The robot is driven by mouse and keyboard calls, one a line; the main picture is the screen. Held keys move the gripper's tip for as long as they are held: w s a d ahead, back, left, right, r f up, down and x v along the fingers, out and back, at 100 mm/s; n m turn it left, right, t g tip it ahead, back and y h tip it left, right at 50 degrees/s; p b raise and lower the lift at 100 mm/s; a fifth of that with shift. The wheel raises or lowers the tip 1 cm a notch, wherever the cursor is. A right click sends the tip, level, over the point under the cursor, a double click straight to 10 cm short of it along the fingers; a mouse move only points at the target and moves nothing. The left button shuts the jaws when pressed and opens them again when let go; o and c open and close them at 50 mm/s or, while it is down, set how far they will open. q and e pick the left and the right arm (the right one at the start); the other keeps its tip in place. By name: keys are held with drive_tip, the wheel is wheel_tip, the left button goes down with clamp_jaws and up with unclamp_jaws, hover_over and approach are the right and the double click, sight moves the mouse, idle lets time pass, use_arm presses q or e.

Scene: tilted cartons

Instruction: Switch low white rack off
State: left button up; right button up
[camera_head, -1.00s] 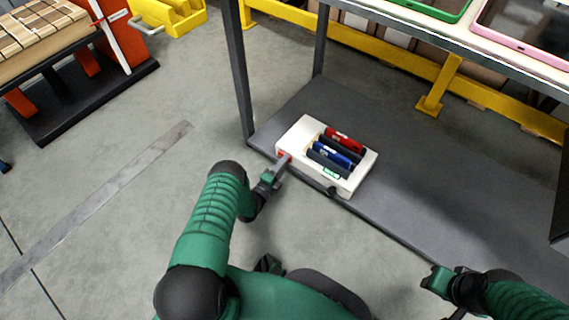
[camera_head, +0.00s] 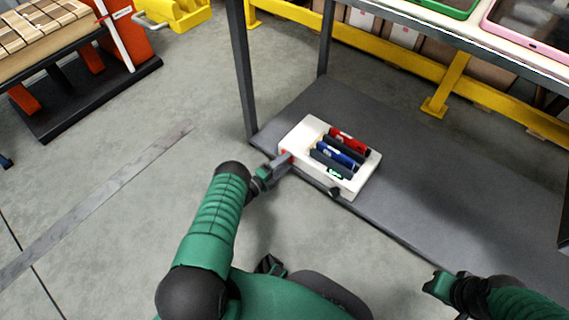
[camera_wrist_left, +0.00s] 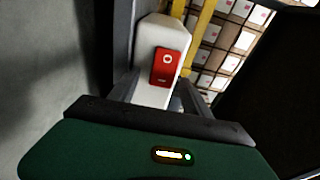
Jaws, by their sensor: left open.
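The low white rack (camera_head: 301,135) sits on the grey lower shelf, holding red, blue and dark items in its slots. A small lit green display (camera_head: 336,175) shows on it. In the left wrist view the white rack (camera_wrist_left: 155,95) has a red switch (camera_wrist_left: 166,66) with a white circle on its end face. My left gripper (camera_head: 285,162) is at the rack's left end, by the red switch, which it partly covers in the head view. Its fingers are open, with the switch ahead between them; contact cannot be told. My right gripper (camera_head: 440,283) is at the lower right, away from the rack.
The grey shelf (camera_head: 440,190) is clear right of the rack. A dark table leg (camera_head: 241,70) stands behind and left of it. A tabletop with green and pink trays (camera_head: 530,30) overhangs at the upper right. A yellow rail (camera_head: 400,65) runs behind.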

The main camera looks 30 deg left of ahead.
use_arm(q)
drive_tip(key=p+v, duration=0.7)
drive_tip(key=v, duration=0.9)
drive_tip(key=shift+s, duration=0.4)
drive_tip(key=shift+a, duration=0.2)
